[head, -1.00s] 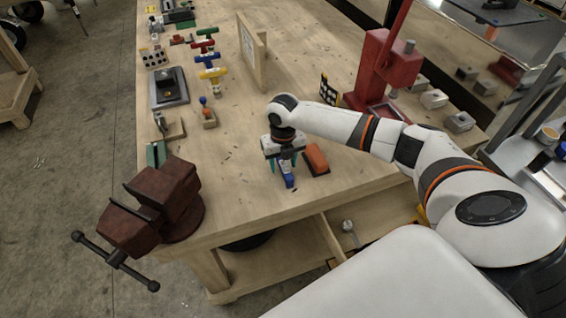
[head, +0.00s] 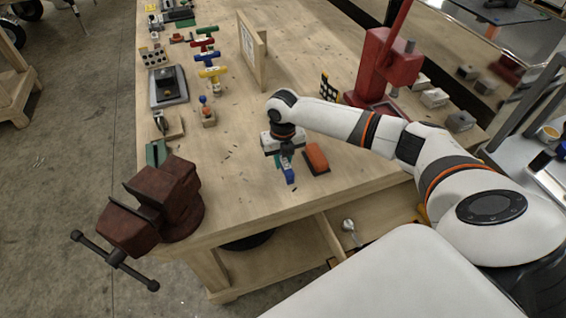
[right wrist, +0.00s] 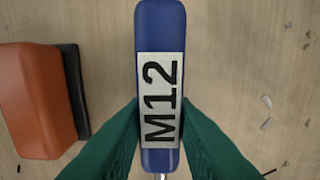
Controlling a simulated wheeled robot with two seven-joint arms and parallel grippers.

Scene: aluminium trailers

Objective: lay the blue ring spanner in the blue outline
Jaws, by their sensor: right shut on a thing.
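My right gripper (head: 286,163) is low over the near part of the bench, shut on a blue tool (head: 290,176). In the right wrist view the tool's blue handle (right wrist: 160,30) carries a white M12 label, and the green fingers (right wrist: 160,112) press on both its sides. A bit of bare metal shows at its lower end. No ring end shows, so I cannot tell for sure that it is the ring spanner. I cannot make out a blue outline in either view. My left gripper is not in view.
An orange and black block (head: 316,158) lies close to the right of the gripper. A dark red vise (head: 165,200) sits at the near left corner, a red press (head: 385,65) at the right. Coloured T-shaped pieces (head: 209,73) and an upright wooden panel (head: 252,50) stand farther back. The bench middle is clear.

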